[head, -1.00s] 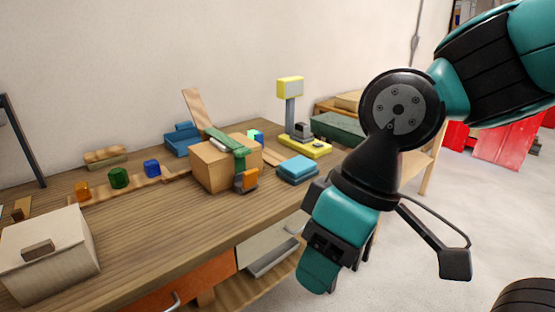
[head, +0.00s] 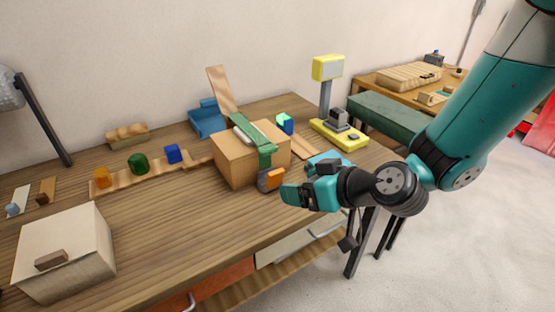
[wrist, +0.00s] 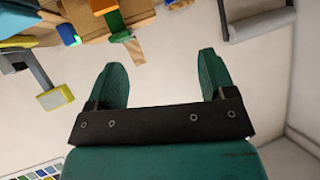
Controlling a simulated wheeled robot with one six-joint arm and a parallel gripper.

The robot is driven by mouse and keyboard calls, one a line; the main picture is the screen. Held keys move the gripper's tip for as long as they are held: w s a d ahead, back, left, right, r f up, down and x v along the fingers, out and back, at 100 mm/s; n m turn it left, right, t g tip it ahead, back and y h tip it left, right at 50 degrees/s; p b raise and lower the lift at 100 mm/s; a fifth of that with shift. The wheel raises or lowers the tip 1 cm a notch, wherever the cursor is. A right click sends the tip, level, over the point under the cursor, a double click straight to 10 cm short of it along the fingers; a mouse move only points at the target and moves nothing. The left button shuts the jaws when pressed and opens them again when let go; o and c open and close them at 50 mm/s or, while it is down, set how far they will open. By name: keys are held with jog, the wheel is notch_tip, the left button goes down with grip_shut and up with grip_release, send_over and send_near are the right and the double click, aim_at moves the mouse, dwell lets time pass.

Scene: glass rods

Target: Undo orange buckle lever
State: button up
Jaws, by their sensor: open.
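A wooden box (head: 228,168) stands on the workbench with a green strap (head: 264,152) over it. The orange buckle lever (head: 270,180) sits at the lower end of the strap, on the box's front right side. My gripper (head: 287,194) is just right of the buckle in the head view and appears apart from it; the depth gap is hard to judge. In the wrist view my gripper (wrist: 161,60) is open, with nothing between its two teal fingers. Green and orange parts show at that view's top edge, partly cut off.
A yellow scale (head: 338,133) stands behind the gripper. A pale lidded box (head: 65,245) sits at front left. Coloured blocks line a wooden strip (head: 125,180). The bench front before the box is clear.

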jog(key=w+d+f+m+t+h+p, duration=0.2)
jog(key=w+d+f+t, duration=0.1)
jog(key=f+t, duration=0.1)
jog(key=p, duration=0.7)
send_near(276, 172)
jog(key=p+x, duration=0.3)
jog(key=x, duration=0.7)
jog(key=shift+w, duration=0.1)
jog(key=shift+h, duration=0.3)
